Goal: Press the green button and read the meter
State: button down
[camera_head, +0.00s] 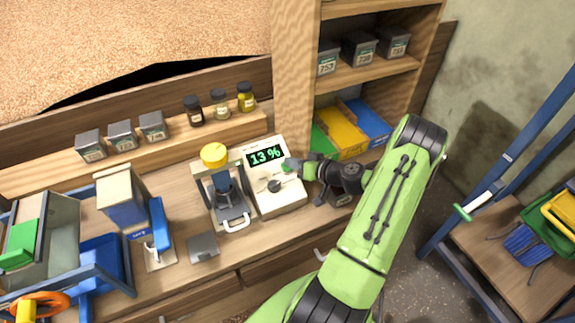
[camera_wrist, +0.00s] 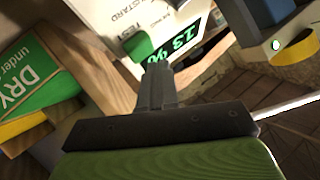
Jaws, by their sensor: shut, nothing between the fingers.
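The meter (camera_head: 283,201) is a pale box on the bench, with a dark display (camera_head: 265,154) showing "13 %" in green digits. A small dark knob (camera_head: 274,186) sits on its lower face. My gripper (camera_head: 286,167) reaches in from the right, with its tip at the meter's right side near the display. In the wrist view the shut, empty fingers (camera_wrist: 157,72) point at the meter's face, beside the tilted display (camera_wrist: 182,42). Whether the fingertips touch the face is unclear.
A grey press-like device (camera_head: 224,190) with a yellow top stands left of the meter. Green, yellow and blue boxes (camera_head: 343,132) lie in the shelf to its right. Jars (camera_head: 220,103) and grey tins (camera_head: 122,135) line the back ledge. A blue frame (camera_head: 500,165) stands far right.

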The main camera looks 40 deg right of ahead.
jog(key=r, duration=0.1)
jog(key=s+r+p, duration=0.1)
jog(key=r, duration=0.1)
jog(key=s+r+p, duration=0.1)
jog(key=shift+s+a+r, duration=0.1)
jog(key=shift+a+r, duration=0.15)
jog(key=shift+a, duration=0.1)
dwell(0.7)
jog(key=a+r+n+g+y, duration=0.1)
jog(key=a+r+n+g, duration=0.3)
jog(key=a, duration=0.5)
jog(key=a+r+n+g, duration=0.2)
jog(key=a+r+g, duration=0.3)
jog(key=a, duration=0.5)
jog(key=s+a+r+h, duration=0.1)
jog(key=s+a+r, duration=0.1)
jog(key=s+r, duration=0.2)
jog(key=s+a+r+m+h, duration=0.1)
jog(key=s+a+r, duration=0.2)
jog(key=s, duration=0.5)
jog(key=s+a+r+m+t+h, duration=0.1)
jog(key=s+a+r, duration=0.1)
jog(key=s+r, duration=0.2)
jog(key=shift+s+a+r, duration=0.2)
jog(key=shift+s+r, duration=0.2)
jog(key=shift+s, duration=0.75)
